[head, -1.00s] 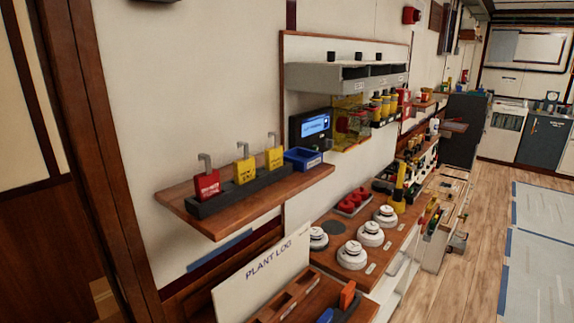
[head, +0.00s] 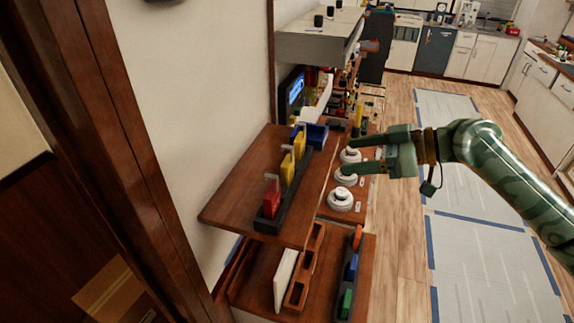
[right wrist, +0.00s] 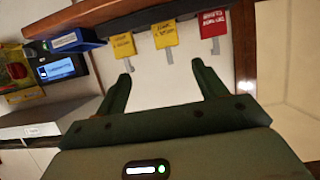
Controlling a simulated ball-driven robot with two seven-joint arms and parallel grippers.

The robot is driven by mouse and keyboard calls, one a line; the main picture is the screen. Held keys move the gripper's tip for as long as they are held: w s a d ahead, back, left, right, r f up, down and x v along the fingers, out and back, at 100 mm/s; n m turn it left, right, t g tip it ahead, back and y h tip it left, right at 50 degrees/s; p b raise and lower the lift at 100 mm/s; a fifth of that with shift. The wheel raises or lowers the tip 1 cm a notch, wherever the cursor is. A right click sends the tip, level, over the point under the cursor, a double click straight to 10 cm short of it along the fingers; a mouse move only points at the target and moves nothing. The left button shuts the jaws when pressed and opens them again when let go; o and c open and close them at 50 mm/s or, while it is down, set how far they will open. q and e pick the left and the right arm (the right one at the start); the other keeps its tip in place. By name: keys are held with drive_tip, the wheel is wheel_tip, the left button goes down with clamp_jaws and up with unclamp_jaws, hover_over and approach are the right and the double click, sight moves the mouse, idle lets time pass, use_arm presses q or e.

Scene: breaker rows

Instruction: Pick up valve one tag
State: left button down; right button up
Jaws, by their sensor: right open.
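Three padlock-shaped tags stand in a row in a dark rail (head: 267,223) on the wooden shelf. In the head view the red tag (head: 271,200) is nearest, then the middle yellow tag (head: 287,170), then the far yellow tag (head: 299,145). Lettering is too small to tell which yellow one is valve one. The right wrist view shows the red tag (right wrist: 213,23), middle yellow tag (right wrist: 165,34) and other yellow tag (right wrist: 122,45). My right gripper (head: 348,157) is open and empty, right of the shelf; its fingers (right wrist: 162,70) point towards the middle yellow tag, apart from it. My left gripper is out of view.
A blue bin (head: 316,133) sits at the rail's far end, near a small screen (head: 294,90). White round devices (head: 340,200) stand on the lower bench. A lower tray (head: 350,272) holds coloured items. The floor (head: 400,230) to the right is open.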

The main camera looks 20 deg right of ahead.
drive_tip(key=p, duration=0.3)
approach(292, 168)
drive_tip(key=x, duration=0.2)
drive_tip(key=r+x, duration=0.1)
drive_tip(key=x, duration=0.2)
drive_tip(key=shift+w+a+f, duration=0.1)
drive_tip(key=shift+w+a, duration=0.1)
drive_tip(key=shift+w, duration=0.1)
drive_tip(key=shift+w+a+f, duration=0.2)
drive_tip(key=shift+a+f, duration=0.1)
drive_tip(key=shift+f, duration=0.05)
drive_tip(key=shift+g, duration=0.3)
drive_tip(key=p+x, duration=0.2)
drive_tip(key=x, duration=0.3)
drive_tip(key=shift+s+a+f, duration=0.1)
drive_tip(key=shift+a+f, duration=0.05)
drive_tip(key=shift+a, duration=0.05)
drive_tip(key=shift+d, duration=0.1)
drive_tip(key=c, duration=1.1)
drive_tip(key=shift+o, duration=0.2)
